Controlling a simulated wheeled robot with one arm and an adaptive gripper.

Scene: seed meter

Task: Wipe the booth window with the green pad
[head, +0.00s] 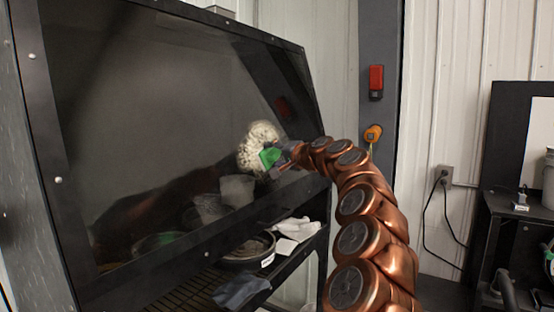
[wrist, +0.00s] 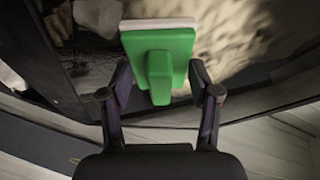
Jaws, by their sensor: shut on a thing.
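The booth window (head: 150,120) is a large dark, tilted, see-through pane in a black frame. A pale speckled dirt patch (head: 259,138) lies on its lower right part. My gripper (head: 281,156) is shut on the green pad (head: 269,158), at the lower right edge of this patch. In the wrist view, the green pad (wrist: 180,42) has a white layer on its far side, and its handle block sits between the fingers of my gripper (wrist: 161,80). The speckled patch (wrist: 238,38) shows beyond the pad. I cannot tell whether the pad touches the window.
Below the window, a shelf holds a dark round pan (head: 248,253), white cloths (head: 297,229) and a grey cloth (head: 241,290). A dark post with a red box (head: 376,82) and an orange knob (head: 373,133) stands to the right. A black workbench (head: 515,215) is at far right.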

